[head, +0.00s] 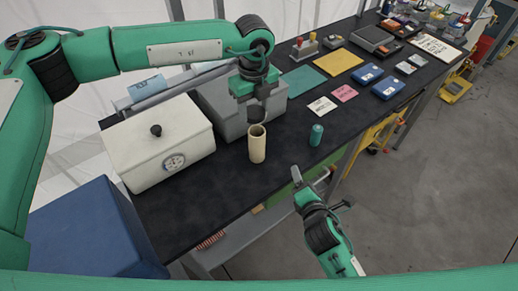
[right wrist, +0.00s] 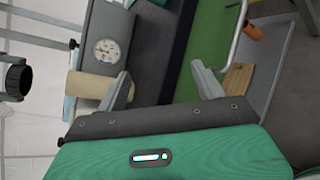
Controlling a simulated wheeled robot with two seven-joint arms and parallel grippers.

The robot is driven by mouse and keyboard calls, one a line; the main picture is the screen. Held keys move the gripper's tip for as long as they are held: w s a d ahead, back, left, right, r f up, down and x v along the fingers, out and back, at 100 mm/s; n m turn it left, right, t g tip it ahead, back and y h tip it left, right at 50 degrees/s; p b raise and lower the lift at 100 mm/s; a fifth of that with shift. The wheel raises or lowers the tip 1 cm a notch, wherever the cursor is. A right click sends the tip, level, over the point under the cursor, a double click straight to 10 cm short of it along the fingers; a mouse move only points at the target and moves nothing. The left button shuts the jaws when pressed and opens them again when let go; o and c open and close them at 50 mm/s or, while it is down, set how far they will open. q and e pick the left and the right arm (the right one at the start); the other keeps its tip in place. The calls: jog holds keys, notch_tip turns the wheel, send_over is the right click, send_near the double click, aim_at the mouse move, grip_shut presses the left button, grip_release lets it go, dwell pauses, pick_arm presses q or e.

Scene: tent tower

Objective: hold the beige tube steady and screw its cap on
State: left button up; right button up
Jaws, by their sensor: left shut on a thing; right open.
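The beige tube (head: 257,149) stands upright on the dark bench top, its open mouth facing up. It also shows sideways in the right wrist view (right wrist: 95,88). My left gripper (head: 257,104) is shut on a dark round cap (head: 257,115), held above the tube's mouth. The cap shows as a black ribbed cylinder in the right wrist view (right wrist: 18,78), with a gap between it and the tube. My right gripper (head: 313,179) is open and empty, low and to the right of the tube, by the bench's front edge. Its fingers also show in the right wrist view (right wrist: 163,84).
A teal cylinder (head: 317,135) stands on the bench right of the tube. A white box with a gauge (head: 160,150) is to the left, with a grey box (head: 215,107) behind. Cards and blue cases (head: 367,74) lie farther right. Bare bench lies around the tube.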

aim_at(254, 140)
pick_arm(q)
jog(key=shift+w+d+r+n, duration=0.15)
jog(key=shift+d+n, duration=0.05)
jog(key=shift+n, duration=0.2)
jog(key=shift+w+d, duration=0.1)
pick_arm(e)
jog(key=a+r+n+y, duration=0.1)
jog(key=a+n, duration=0.1)
jog(key=n, duration=0.2)
jog(key=w+a+r+n+t+y, duration=0.1)
jog(key=a+n+y, duration=0.1)
jog(key=a+n, duration=0.1)
jog(key=a+r+n+t+y, duration=0.1)
jog(key=a+r+n+y, duration=0.1)
jog(key=n, duration=0.3)
jog(key=shift+w+a+n, duration=0.25)
jog(key=shift+a+n, duration=0.15)
jog(key=shift+a, duration=0.2)
jog(key=shift+s+a+r+n+y, duration=0.1)
jog(key=shift+a+n+y, duration=0.55)
jog(key=shift+n, duration=0.25)
jog(key=x, duration=1.2)
jog(key=c, duration=1.5)
pick_arm(q)
jog(key=shift+f, duration=2.45)
pick_arm(e)
jog(key=shift+o, duration=0.2)
jog(key=shift+d, duration=0.1)
